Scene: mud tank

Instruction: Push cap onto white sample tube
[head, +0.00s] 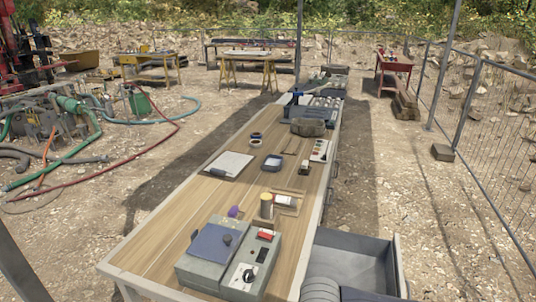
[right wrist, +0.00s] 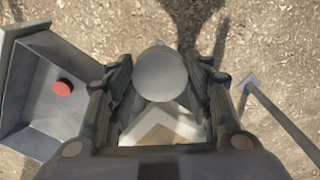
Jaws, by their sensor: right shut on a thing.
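In the right wrist view my right gripper (right wrist: 157,64) is shut on a pale grey-white round thing (right wrist: 160,78), seen end-on. I cannot tell from this end whether it is the sample tube. A small red round cap-like piece (right wrist: 63,88) lies in a grey drawer to the left of the gripper. In the head view a white cylinder (head: 284,201) lies on its side on the table, beside an upright tan cylinder (head: 266,206). My left gripper is not in view.
The wooden table (head: 165,245) holds a grey instrument box (head: 205,270), a clipboard (head: 229,163) and small devices. An open grey drawer (head: 350,250) stands out at its right side. A mesh fence (head: 500,130) runs along the right. The table's left part is clear.

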